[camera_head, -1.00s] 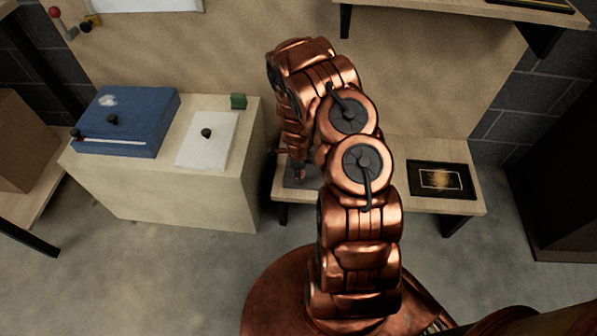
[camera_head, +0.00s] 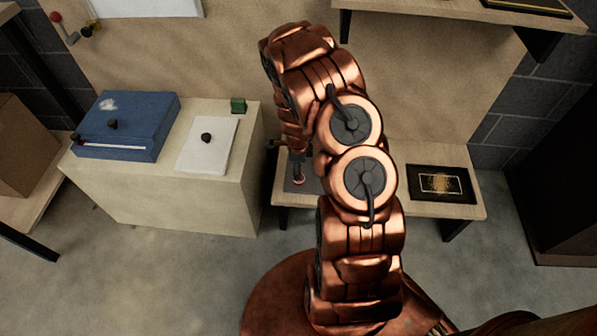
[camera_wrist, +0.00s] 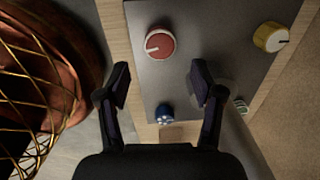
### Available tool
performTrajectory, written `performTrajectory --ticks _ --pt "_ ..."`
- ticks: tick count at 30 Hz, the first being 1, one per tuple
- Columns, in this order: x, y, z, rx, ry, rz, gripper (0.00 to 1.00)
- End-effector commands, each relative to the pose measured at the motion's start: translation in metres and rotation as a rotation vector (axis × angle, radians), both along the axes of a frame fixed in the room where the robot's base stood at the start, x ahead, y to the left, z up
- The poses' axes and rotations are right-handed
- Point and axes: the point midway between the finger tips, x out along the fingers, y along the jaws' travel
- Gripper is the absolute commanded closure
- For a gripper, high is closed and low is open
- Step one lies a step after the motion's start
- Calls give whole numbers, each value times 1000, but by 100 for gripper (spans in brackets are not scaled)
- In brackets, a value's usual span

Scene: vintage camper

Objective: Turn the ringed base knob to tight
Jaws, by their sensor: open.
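My gripper (camera_wrist: 160,82) is open and empty above a grey panel (camera_wrist: 202,58) in the wrist view. A round red knob (camera_wrist: 161,43) with a white pointer line toward its left sits on the panel, beyond the space between the fingertips. A yellow knob (camera_wrist: 271,37) is at the right, and a small blue knob (camera_wrist: 164,112) is nearer, between the fingers. I cannot tell for sure which knob has the ringed base. In the head view my arm hides much of the panel (camera_head: 307,187); the red knob (camera_head: 299,181) shows beside it.
The panel lies on a low wooden bench (camera_head: 400,203), with a black framed plate (camera_head: 441,183) at its right. A pale cabinet (camera_head: 215,210) at left bears a blue box (camera_head: 128,120), a white plate (camera_head: 208,146) and a green block (camera_head: 238,105).

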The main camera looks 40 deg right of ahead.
Motion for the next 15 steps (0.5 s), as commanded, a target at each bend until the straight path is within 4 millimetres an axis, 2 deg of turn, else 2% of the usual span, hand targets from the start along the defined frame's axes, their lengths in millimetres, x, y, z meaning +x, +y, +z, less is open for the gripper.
performTrajectory --ticks 7,15 --pt "1 0 33 -3 -4 2 34" --pt "-2 2 52 1 0 1 34"
